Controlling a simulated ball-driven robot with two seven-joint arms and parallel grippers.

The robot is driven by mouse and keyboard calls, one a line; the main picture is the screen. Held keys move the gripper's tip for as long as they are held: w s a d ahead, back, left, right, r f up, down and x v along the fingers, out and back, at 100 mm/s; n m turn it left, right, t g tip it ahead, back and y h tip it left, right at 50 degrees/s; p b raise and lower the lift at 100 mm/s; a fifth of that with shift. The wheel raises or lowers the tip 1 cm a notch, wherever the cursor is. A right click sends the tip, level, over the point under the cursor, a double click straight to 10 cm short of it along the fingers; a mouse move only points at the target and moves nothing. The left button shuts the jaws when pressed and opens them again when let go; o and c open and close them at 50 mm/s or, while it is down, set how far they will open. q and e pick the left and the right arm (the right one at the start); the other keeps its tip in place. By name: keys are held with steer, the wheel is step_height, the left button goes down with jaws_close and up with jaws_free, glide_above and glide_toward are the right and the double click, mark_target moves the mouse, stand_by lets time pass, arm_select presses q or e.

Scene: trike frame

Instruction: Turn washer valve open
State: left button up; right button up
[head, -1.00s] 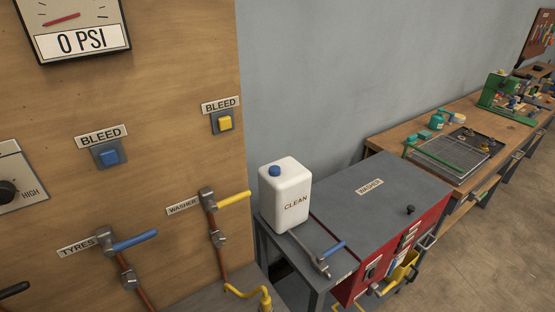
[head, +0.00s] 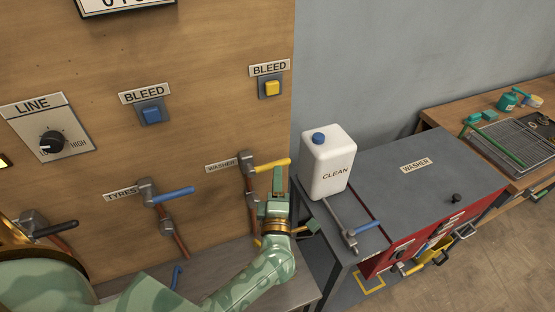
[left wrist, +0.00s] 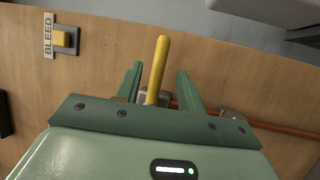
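The washer valve (head: 248,165) is on the wooden panel beside its WASHER label (head: 221,165). Its yellow handle (head: 274,164) sticks out to the right, roughly level and slightly raised. My left gripper (head: 281,181) is at the handle, in front of the panel. In the left wrist view, the yellow handle (left wrist: 158,70) stands between the two green fingers of the open left gripper (left wrist: 160,75), with a gap on each side. The valve's grey body is partly hidden behind the gripper there. My right gripper is not in view.
The tyres valve (head: 149,190) with a blue handle is left of the washer valve. A yellow bleed button (head: 271,88) is above.

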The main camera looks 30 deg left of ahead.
mark_target(277, 162)
arm_select(q)
steer(key=x, duration=0.5)
steer(key=shift+a, duration=0.1)
steer(key=shift+c, duration=0.3)
jaws_close()
